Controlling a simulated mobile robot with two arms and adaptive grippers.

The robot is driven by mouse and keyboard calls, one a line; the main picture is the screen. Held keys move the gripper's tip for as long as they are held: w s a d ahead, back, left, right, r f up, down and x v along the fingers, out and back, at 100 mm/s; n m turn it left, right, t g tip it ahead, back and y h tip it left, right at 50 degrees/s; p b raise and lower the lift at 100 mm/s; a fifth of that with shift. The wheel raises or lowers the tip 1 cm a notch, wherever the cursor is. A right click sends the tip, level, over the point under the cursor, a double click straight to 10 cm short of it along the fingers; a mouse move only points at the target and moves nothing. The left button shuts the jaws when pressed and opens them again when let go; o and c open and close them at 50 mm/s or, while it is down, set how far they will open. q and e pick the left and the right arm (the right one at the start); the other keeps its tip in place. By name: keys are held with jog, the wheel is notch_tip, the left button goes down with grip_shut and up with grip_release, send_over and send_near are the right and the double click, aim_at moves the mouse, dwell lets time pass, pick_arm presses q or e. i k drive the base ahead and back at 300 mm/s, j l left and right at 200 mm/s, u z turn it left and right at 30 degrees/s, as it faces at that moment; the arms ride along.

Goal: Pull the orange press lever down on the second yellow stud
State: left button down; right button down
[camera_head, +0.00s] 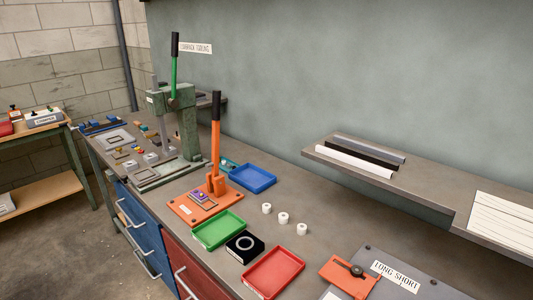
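The orange press lever (215,140) stands upright with a black grip at its top. It rises from an orange press (190,209) on the bench. A small purple piece (199,196) sits on the press base, with a small light or yellowish spot on it. I cannot tell whether that spot is a yellow stud. Small yellow bits (118,154) lie among other parts on the left of the bench, too small to identify. Neither of my grippers shows in the head view.
A green press (183,125) with a green lever stands behind. Green (230,240), blue (268,187) and red (291,286) trays, a black block with a ring (246,244) and white cylinders (283,217) are around the orange press. A shelf (430,200) juts out at right.

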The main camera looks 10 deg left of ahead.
aim_at(215, 107)
jog(key=j+z, duration=0.4)
jog(key=j, duration=0.25)
jog(key=j+z, duration=0.45)
jog(key=j, duration=0.2)
